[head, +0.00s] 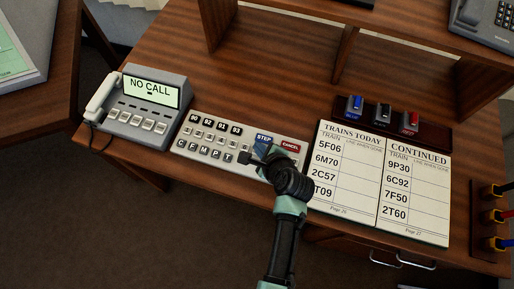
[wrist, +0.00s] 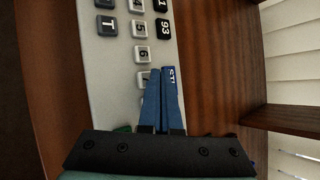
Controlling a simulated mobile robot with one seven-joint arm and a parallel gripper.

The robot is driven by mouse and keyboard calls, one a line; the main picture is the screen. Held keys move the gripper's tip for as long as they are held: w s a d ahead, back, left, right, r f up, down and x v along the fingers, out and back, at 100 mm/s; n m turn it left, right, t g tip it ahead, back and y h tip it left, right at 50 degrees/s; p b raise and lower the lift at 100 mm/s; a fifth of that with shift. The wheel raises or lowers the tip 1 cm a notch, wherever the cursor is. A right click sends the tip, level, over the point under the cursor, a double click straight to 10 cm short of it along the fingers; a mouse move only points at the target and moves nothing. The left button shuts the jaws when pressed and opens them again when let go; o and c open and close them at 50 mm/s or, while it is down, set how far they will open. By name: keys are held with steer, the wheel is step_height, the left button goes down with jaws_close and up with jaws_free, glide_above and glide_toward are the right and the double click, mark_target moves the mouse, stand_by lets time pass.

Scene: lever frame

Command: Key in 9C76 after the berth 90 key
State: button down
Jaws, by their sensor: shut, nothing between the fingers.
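The keypad (head: 187,151) is a pale panel with a top row of black berth keys (head: 215,125), rows of grey digit keys and dark letter keys. The berth 90 key (head: 194,118) is at the left end of its row. A blue STEP key (head: 264,138) and a red CANCEL key (head: 290,146) are at the right. My gripper (head: 259,150) is over the right part of the keypad and hides some keys there.
A desk phone (head: 145,105) reading NO CALL stands left of the keypad. An open train register (head: 350,175) lies to the right, with blue, black and red items (head: 382,112) behind it. A wooden shelf (head: 345,50) rises behind. Clear desk lies between.

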mark_target(248, 150)
steer(key=shift+w+a+p, duration=0.3)
steer(key=shift+a, duration=0.55)
steer(key=shift+w+a+p, duration=0.25)
steer(key=shift+a+p, duration=0.05)
steer(key=shift+a, duration=0.55)
steer(key=shift+f, duration=0.1)
steer(key=shift+f, duration=0.35)
steer(key=shift+f+b, duration=0.35)
steer(key=shift+r, duration=0.1)
steer(key=shift+r+p, duration=0.75)
steer(key=shift+p, duration=0.25)
